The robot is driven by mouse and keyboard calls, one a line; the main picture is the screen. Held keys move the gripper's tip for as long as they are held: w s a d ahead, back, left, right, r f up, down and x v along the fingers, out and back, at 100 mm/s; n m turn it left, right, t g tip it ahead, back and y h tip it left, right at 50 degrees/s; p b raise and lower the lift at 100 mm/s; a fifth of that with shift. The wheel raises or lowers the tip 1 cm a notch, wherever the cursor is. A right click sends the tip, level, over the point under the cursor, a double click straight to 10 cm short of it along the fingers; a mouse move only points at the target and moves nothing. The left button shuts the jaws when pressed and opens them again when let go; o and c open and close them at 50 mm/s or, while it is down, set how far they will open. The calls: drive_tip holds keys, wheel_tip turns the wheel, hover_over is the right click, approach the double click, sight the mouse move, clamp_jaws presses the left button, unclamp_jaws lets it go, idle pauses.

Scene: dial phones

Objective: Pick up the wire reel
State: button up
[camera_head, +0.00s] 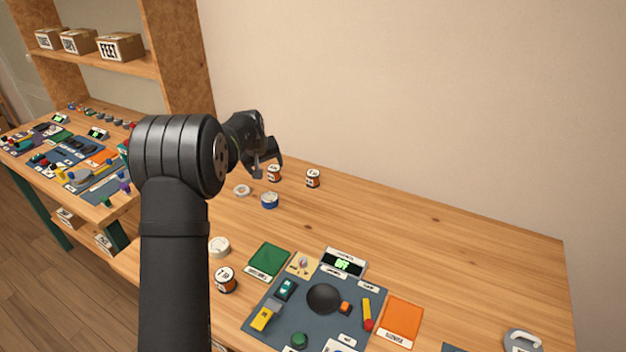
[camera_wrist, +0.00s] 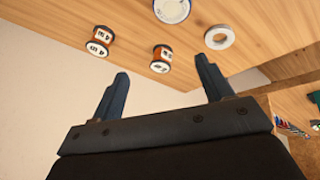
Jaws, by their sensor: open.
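Several small reel-like cylinders with orange sides and white labels stand on the wooden table; I cannot tell which one is the wire reel. One orange reel (camera_head: 274,173) is just below my gripper (camera_head: 268,167) in the head view. A second (camera_head: 313,178) stands to its right, and a third (camera_head: 225,280) is at the front left. In the wrist view, one reel (camera_wrist: 161,60) lies between the lines of my open fingers (camera_wrist: 161,68), beyond the tips. Another (camera_wrist: 98,41) is further left. My gripper is open and empty, apart from both.
A blue and white roll (camera_head: 269,200) and a white ring (camera_head: 241,190) are close to my gripper. A white round item (camera_head: 219,246) lies nearer the front. A grey panel with dial parts (camera_head: 270,335) fills the front middle. The table's right side (camera_head: 470,265) is mostly clear.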

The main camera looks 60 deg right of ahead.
sight(312, 174)
drive_tip(key=s+d+r+m+h, duration=0.1)
drive_tip(key=s+d+r+m, duration=0.1)
drive_tip(key=s+d+m, duration=0.6)
drive_tip(key=x, duration=0.4)
drive_tip(key=s+x, duration=0.1)
drive_tip(key=x, duration=0.6)
drive_tip(key=shift+s+d+f, duration=0.2)
drive_tip(key=shift+d+f, duration=0.05)
drive_tip(key=shift+d, duration=0.25)
drive_tip(key=shift+a+x, duration=0.2)
drive_tip(key=shift+x, duration=2.45)
drive_tip(key=shift+s+f, duration=0.1)
drive_tip(key=shift+s, duration=0.05)
drive_tip(key=c, duration=1.1)
